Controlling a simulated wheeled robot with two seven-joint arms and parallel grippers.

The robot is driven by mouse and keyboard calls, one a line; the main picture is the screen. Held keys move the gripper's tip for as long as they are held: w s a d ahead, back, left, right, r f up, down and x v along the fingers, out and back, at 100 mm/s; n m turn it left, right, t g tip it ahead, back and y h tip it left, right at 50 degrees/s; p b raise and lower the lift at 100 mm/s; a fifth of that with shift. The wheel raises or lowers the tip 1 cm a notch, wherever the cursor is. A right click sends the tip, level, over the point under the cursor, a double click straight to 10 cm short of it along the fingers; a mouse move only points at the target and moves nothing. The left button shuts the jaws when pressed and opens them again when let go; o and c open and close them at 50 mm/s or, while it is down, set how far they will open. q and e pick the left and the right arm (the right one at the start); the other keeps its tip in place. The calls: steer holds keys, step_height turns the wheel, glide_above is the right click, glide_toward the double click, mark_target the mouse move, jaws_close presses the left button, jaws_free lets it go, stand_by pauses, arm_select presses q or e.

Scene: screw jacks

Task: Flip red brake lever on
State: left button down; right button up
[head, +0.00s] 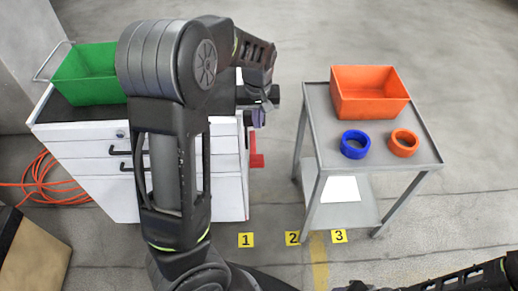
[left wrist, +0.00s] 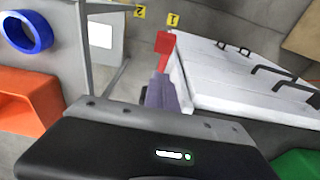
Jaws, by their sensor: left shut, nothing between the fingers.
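The red brake lever (head: 257,160) sticks out from the right side of the white drawer cabinet (head: 232,185). Its red end also shows in the left wrist view (left wrist: 164,43), beyond the fingertips. My left gripper (head: 257,118) is above the lever, by the cabinet's right edge, pointing down. Its purple-grey fingers (left wrist: 165,95) are shut with nothing between them. They overlap the lower part of the lever in the wrist view, and I cannot tell whether they touch it. My left arm hides much of the cabinet top.
A green bin (head: 88,75) stands on the cabinet. To the right, a grey cart (head: 430,150) carries an orange bin (head: 370,98), a blue ring (head: 355,145) and an orange ring (head: 404,143). Floor is free between cabinet and cart. An orange cable (head: 50,183) lies at left.

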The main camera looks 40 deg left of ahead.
arm_select(q)
steer(key=shift+f, duration=0.1)
glide_above(258, 157)
steer(key=f, duration=0.9)
steer(key=shift+w+a+f, duration=0.1)
steer(key=shift+w+a, duration=0.3)
steer(key=f, duration=0.3)
steer(key=shift+s+d+f+p, duration=0.2)
steer(key=shift+s+d+p, duration=0.2)
steer(key=shift+s+d+f, duration=0.1)
steer(key=shift+f, duration=0.35)
steer(key=shift+f, duration=0.1)
